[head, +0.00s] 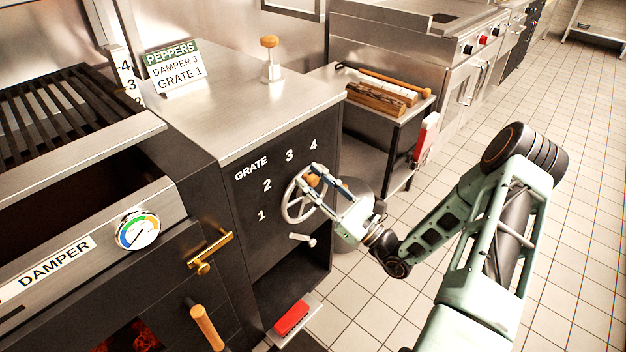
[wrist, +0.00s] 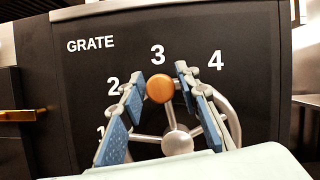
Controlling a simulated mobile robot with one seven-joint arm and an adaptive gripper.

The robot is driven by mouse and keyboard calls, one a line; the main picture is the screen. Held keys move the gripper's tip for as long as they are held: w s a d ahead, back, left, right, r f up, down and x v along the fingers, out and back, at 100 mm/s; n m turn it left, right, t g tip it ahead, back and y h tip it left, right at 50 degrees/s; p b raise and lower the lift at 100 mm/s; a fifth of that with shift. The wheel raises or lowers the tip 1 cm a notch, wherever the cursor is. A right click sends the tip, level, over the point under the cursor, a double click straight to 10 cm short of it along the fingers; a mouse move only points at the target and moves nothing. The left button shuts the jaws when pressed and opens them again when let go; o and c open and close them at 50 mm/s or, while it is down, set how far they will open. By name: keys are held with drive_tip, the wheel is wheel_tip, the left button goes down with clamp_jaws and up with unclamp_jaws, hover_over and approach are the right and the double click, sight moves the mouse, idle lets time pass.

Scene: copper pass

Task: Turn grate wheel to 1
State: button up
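The grate wheel (head: 290,207) is a pale metal handwheel on the dark GRATE panel, ringed by the numbers 1 to 4. In the wrist view its hub (wrist: 178,143) and spokes show. Its round wooden knob (wrist: 160,88) sits at the top, just below the 3. The knob also shows in the head view (head: 313,180). My gripper (head: 318,177) reaches in from the right in front of the wheel. Its blue-padded fingers are open, one on each side of the knob, with visible gaps in the wrist view. The fingers hide parts of the rim.
A sign (head: 174,68) reads PEPPERS, DAMPER 3, GRATE 1. A wooden-topped metal knob (head: 270,58) stands on the steel top. Left are the damper gauge (head: 138,230) and a brass handle (head: 211,253). A small lever (head: 303,239) sits below the wheel. Tiled floor is clear at right.

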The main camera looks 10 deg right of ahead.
clamp_jaws()
drive_tip(key=s+a+f+n+g+y, duration=0.1)
drive_tip(key=s+a+n+g+y, duration=0.15)
drive_tip(key=n, duration=0.35)
drive_tip(key=n+g+h+b, duration=0.25)
drive_tip(key=n+g, duration=0.25)
drive_tip(key=n, duration=0.9)
hover_over(294, 221)
drive_tip(key=s, duration=0.4)
drive_tip(key=shift+y, duration=0.4)
drive_tip(key=shift+s+a+f+b, duration=0.1)
drive_tip(key=shift+a+f+b, duration=0.1)
drive_tip(key=shift+f, duration=1.7)
drive_tip(key=shift+s+a+f+b, duration=0.1)
drive_tip(key=shift+f+b, duration=0.1)
drive_tip(key=shift+f, duration=1.7)
drive_tip(key=shift+o, duration=2)
unclamp_jaws()
